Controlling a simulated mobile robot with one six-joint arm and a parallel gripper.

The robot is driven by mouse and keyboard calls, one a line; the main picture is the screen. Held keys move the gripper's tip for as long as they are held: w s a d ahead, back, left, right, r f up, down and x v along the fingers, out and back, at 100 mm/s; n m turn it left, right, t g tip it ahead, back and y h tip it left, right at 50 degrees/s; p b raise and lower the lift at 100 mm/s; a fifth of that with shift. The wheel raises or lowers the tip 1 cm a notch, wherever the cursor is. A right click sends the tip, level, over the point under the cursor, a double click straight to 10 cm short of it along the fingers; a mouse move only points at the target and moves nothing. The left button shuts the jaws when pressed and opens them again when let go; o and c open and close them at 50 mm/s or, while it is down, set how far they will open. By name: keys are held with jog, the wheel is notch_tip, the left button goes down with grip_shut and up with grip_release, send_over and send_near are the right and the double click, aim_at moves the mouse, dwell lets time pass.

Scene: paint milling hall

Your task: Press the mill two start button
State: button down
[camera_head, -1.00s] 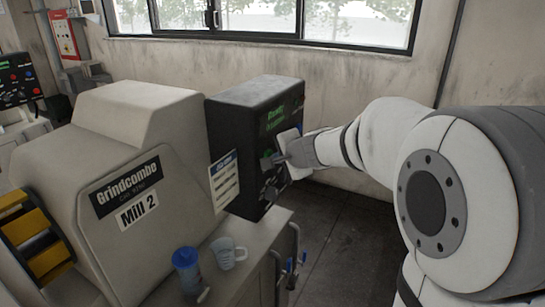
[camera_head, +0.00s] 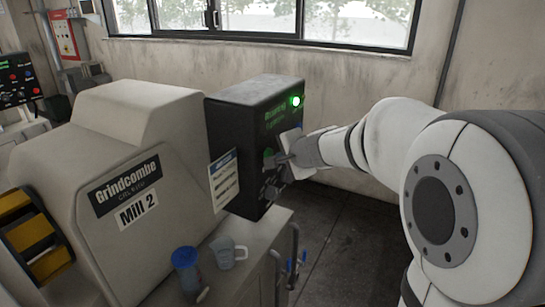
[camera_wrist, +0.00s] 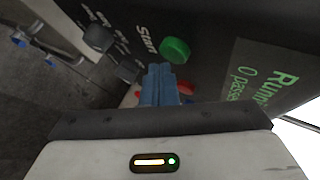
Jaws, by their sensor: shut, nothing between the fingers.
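The Mill 2 machine (camera_head: 150,190) stands at the left with a black control box (camera_head: 228,135) on its right side. The green start button (camera_wrist: 175,50), labelled "Start", shows in the wrist view just beyond my fingertips. My gripper (camera_wrist: 160,70) is shut and empty, its tips close to the control panel beside the button. I cannot tell whether they touch it. In the head view my gripper (camera_head: 277,160) is at the panel face. A green lamp (camera_head: 296,101) on the box is lit. The green display (camera_wrist: 262,90) reads "Running" in part. A red button lies partly hidden behind the fingers.
Valve handles (camera_head: 292,265) stick out at the ledge's right. Another control panel (camera_head: 18,80) is at the far left. The floor to the right is open.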

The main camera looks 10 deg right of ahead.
jog(key=shift+s+d, duration=0.15)
jog(key=shift+d, duration=0.05)
jog(key=shift+d, duration=0.1)
jog(key=s+d, duration=0.1)
jog(key=d, duration=0.1)
jog(key=s+d+b, duration=0.1)
jog(key=s+d, duration=0.1)
jog(key=shift+b, duration=0.3)
dwell(0.6)
jog(key=s+a+f+n+g, duration=0.2)
jog(key=s+n, duration=0.1)
jog(key=s, duration=0.3)
jog(key=s+a+f+n+g, duration=0.2)
jog(key=s+a+n, duration=0.15)
jog(key=s, duration=0.25)
jog(key=s+d+f+n+g+h, duration=0.2)
jog(key=s+f+n, duration=0.1)
jog(key=s, duration=0.4)
jog(key=s+d+f+n+g+h, duration=0.2)
jog(key=s+f+n, duration=0.1)
jog(key=s, duration=0.4)
jog(key=shift+s+d+f, duration=0.2)
jog(key=shift+s+d, duration=0.05)
jog(key=shift+d, duration=0.15)
